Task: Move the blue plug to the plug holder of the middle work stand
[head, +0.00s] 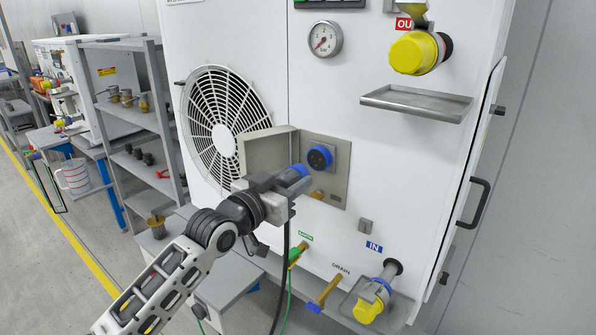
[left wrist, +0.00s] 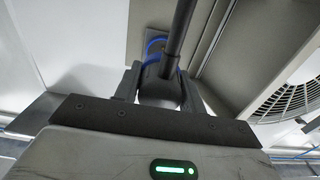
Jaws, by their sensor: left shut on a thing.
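The blue plug (head: 301,170) is in my left gripper (head: 288,183), in front of the big white cabinet. A black cable hangs down from the gripper. A blue-ringed socket (head: 320,157) sits on a metal plate just right of and above the plug. Its dark face is visible, and the plug looks apart from it. I cannot make out the plug holder or tell which stand is the middle one. My right gripper is not in view.
An open metal flap (head: 264,152) stands beside the socket, near the fan grille (head: 218,112). A metal tray (head: 416,103) juts out at upper right. Shelves (head: 125,115) and other stations stand at left, with open floor in front.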

